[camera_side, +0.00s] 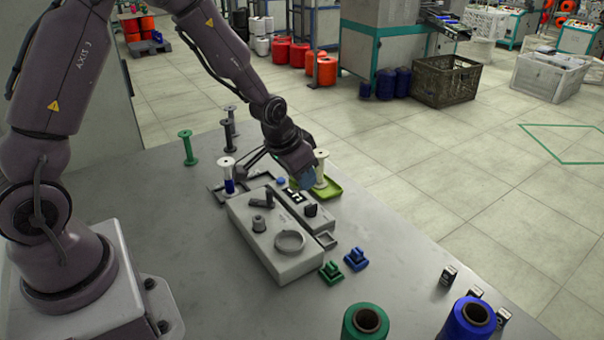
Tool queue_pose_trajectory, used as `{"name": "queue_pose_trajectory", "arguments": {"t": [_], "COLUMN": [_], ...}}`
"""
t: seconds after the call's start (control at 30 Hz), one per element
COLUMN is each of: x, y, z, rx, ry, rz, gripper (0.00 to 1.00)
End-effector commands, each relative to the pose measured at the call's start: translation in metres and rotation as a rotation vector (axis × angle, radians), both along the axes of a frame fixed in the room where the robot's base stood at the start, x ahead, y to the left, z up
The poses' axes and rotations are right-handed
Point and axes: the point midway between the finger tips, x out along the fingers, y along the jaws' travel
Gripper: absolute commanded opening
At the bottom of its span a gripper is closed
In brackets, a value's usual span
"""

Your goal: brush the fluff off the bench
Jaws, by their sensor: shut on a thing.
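My gripper (301,174) is low over the far end of the winding machine, beside a white bobbin (321,168). It is shut on a small blue-grey thing (306,181), mostly hidden by my gripper; I cannot tell if it is a brush. I cannot make out any fluff on the grey bench (200,265).
The grey winding machine (272,245) stands mid-bench. Another white bobbin with blue thread (228,176) and a green bobbin (187,148) stand behind it. Small green (331,271) and blue (356,259) parts lie in front. Green (365,325) and blue (468,325) cones stand at the near edge.

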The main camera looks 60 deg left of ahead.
Motion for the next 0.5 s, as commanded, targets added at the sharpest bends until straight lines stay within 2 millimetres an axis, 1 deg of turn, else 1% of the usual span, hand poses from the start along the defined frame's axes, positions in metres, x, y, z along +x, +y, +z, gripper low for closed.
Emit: {"name": "queue_pose_trajectory", "arguments": {"t": [0.1,0.17,0.27,0.4,0.5], "x": [-0.002,0.004,0.025,0.066,0.09], "y": [-0.006,-0.013,-0.033,-0.067,-0.087], "z": [-0.011,-0.02,-0.036,-0.056,-0.063], "rx": [-0.001,0.0,-0.002,-0.005,-0.005], "ry": [0.004,0.003,0.002,0.0,-0.001], "rz": [-0.011,-0.025,-0.082,-0.267,-0.419], "gripper": [0.08,0.08,0.08,0.08,0.08]}}
